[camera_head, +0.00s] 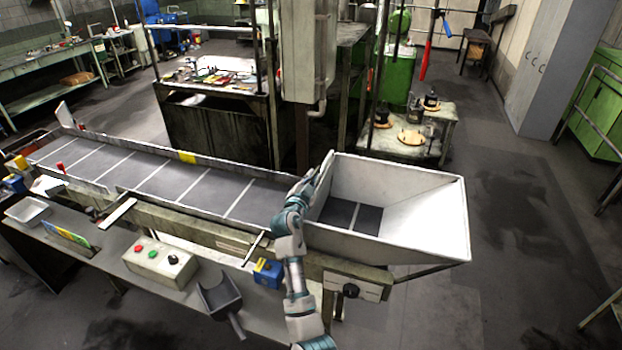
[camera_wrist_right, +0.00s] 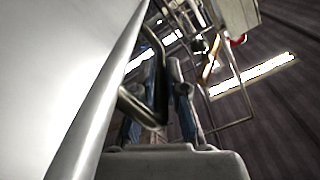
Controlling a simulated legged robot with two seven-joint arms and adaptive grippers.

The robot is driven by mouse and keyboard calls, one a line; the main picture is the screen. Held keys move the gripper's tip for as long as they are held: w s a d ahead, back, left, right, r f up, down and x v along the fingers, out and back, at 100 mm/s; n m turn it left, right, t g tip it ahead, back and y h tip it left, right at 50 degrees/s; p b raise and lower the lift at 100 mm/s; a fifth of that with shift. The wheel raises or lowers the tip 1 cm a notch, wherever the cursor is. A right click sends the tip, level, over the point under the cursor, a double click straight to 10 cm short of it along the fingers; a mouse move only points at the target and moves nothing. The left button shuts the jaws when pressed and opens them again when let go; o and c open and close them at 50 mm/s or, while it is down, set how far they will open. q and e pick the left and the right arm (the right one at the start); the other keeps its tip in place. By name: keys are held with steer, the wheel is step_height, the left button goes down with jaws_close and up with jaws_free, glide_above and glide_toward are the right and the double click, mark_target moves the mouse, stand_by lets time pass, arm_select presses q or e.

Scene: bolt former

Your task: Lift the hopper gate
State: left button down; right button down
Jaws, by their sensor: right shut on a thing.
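The hopper (camera_head: 415,205) is a pale metal bin at the right end of the conveyor, with a dark belt floor inside. The hopper gate (camera_head: 323,182) is a pale upright plate on its left side, facing the conveyor. My right gripper (camera_head: 311,178) is at the upper part of the gate, partly merging with it in the head view. In the right wrist view, the gripper (camera_wrist_right: 158,98) is shut on a bent metal handle (camera_wrist_right: 154,60) beside a large pale sheet with a bright edge. My left gripper is not in view.
The conveyor (camera_head: 180,188) runs left from the hopper. A control box (camera_head: 160,262) with buttons, a blue box (camera_head: 268,272) and a dark scoop (camera_head: 220,297) are on the front ledge near my right arm. A column stands behind the gate. Floor right of the hopper is open.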

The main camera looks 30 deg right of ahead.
step_height(320, 180, up, 8)
steer(key=shift+d+r+p, duration=0.15)
steer(key=shift+r+p, duration=0.05)
steer(key=shift+p, duration=0.3)
steer(key=c, duration=1.2)
jaws_free()
steer(key=shift+w+d+f, duration=0.1)
steer(key=shift+w+f, duration=0.05)
steer(key=shift+w+d+f, duration=0.3)
steer(key=shift+f, duration=0.05)
steer(key=shift+s, duration=0.15)
steer(key=v, duration=1.1)
steer(key=shift+a, duration=0.4)
